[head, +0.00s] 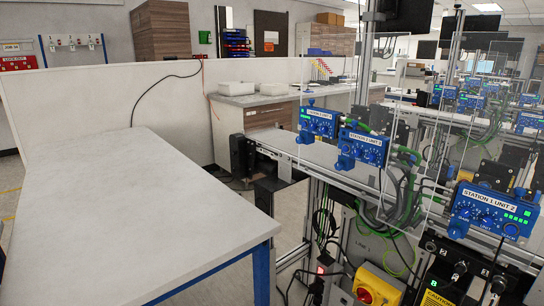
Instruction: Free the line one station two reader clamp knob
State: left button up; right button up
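Blue reader boxes with dials and green lights stand along a conveyor on the right. The nearest box (489,211) reads STATION 1 UNIT 2. The middle box (362,148) and the farther box (319,122) carry STATION labels too small to read surely; the middle one sits in the place of a second station. Neither gripper is in view.
A bare grey table (130,215) with blue legs fills the left. Clear panels (325,90) stand around the readers. Green and black cables hang below the conveyor (330,165). A yellow box with a red switch (376,288) is low at front. More blue units stand behind, right.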

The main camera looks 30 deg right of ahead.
aim_at(339, 165)
jog(key=z, duration=0.55)
jog(key=i, duration=1.3)
jog(key=z, duration=1)
